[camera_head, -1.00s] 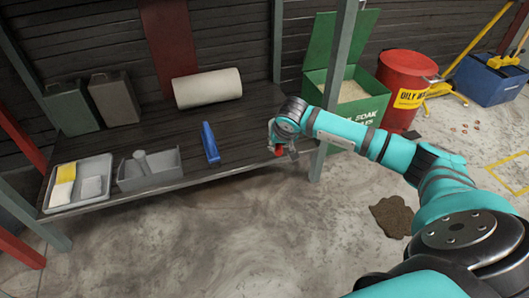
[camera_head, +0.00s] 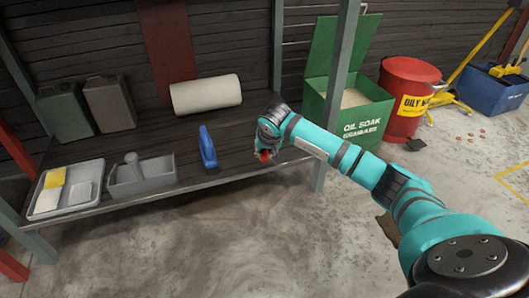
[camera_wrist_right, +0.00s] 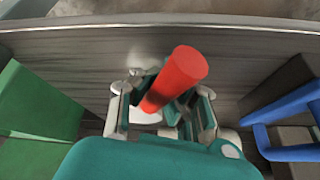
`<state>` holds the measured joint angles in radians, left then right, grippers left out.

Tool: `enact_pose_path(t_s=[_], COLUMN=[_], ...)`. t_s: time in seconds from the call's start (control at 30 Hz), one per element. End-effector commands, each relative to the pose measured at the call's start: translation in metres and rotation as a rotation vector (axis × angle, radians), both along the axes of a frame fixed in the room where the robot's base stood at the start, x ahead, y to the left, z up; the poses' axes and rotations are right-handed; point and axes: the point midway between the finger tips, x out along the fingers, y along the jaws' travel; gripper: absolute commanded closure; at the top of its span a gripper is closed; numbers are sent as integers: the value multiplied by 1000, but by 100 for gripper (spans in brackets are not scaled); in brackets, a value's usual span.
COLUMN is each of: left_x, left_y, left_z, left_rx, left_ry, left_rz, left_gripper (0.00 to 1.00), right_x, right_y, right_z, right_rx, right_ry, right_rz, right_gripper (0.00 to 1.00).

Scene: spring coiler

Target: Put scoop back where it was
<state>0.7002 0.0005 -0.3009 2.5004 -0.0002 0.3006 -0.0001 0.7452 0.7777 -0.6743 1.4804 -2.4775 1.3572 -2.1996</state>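The scoop shows as a red cylindrical handle (camera_wrist_right: 180,76) in the right wrist view, with a small pale part at its base; the rest is hidden by the fingers. In the head view only a red spot of it (camera_head: 264,156) shows. My right gripper (camera_head: 267,150) is over the right end of the dark shelf (camera_head: 235,165), near its front edge. In the right wrist view its fingers (camera_wrist_right: 165,105) lie on both sides of the red handle and appear closed on it. My left gripper is not in view.
A blue handled tool (camera_head: 208,147) stands left of my right gripper. A grey caddy (camera_head: 150,180), a tray (camera_head: 45,205) and a paper roll (camera_head: 206,94) are farther left. The green open-lidded granules bin (camera_head: 362,124) and red oily waste can (camera_head: 405,100) stand right.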

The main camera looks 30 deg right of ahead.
Motion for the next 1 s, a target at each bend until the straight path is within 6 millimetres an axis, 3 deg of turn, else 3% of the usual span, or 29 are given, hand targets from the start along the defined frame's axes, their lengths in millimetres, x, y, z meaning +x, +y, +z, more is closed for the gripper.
enact_pose_path(t_s=[0.07,0.3,0.6,0.77,1.0], left_x=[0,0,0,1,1], left_y=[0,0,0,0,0], left_z=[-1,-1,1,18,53], left_rx=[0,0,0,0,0], left_ry=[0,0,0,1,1], left_rz=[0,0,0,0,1], left_gripper=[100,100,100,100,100], right_x=[0,0,0,-8,-32], right_y=[0,0,0,2,10], right_z=[-2,-2,1,23,71], right_rx=[0,0,0,-2,-2], right_ry=[-1,0,0,-1,-1], right_rz=[0,0,0,2,2], right_gripper=[100,71,71,71,71])
